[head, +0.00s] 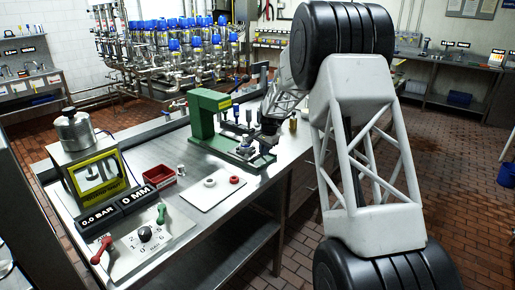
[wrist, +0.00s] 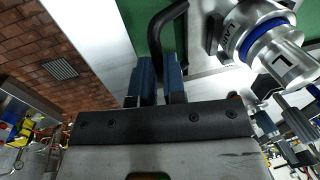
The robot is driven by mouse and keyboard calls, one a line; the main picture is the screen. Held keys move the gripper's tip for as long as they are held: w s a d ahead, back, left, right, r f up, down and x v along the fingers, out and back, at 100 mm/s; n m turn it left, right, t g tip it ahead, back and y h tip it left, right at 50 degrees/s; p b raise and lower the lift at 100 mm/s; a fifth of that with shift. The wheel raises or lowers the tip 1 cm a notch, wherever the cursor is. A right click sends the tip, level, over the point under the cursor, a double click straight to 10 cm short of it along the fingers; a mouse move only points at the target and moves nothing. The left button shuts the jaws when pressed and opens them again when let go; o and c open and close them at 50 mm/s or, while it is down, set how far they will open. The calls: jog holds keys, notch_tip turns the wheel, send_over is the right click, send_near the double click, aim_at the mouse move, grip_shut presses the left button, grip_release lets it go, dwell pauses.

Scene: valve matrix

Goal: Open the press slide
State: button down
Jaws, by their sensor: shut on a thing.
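The green press (head: 206,115) stands on the steel bench with a green base plate (head: 232,150); a silver part (head: 246,146) sits on that plate. In the wrist view a curved black handle (wrist: 168,14) runs over green metal (wrist: 140,25) to between my two blue fingers. My gripper (wrist: 160,68) is shut on this handle. The silver body with a blue ring (wrist: 268,38) is to the right of the fingers, apart from them. In the head view my gripper (head: 270,124) is at the press's right side, its fingertips too small to make out.
A red bin (head: 159,176), a control panel (head: 145,238) with levers, and a gauge box (head: 97,178) are to the left. Small upright parts stand behind the press.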

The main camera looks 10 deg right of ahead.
jog(key=shift+s+d, duration=0.45)
jog(key=shift+d, duration=0.05)
jog(key=c, duration=1.2)
grip_release()
jog(key=shift+s+d+r, duration=0.15)
jog(key=shift+r, duration=1.15)
jog(key=shift+s+d+r, duration=0.2)
jog(key=shift+r, duration=1.05)
jog(key=shift+s+d+r, duration=0.15)
jog(key=shift+r, duration=1.15)
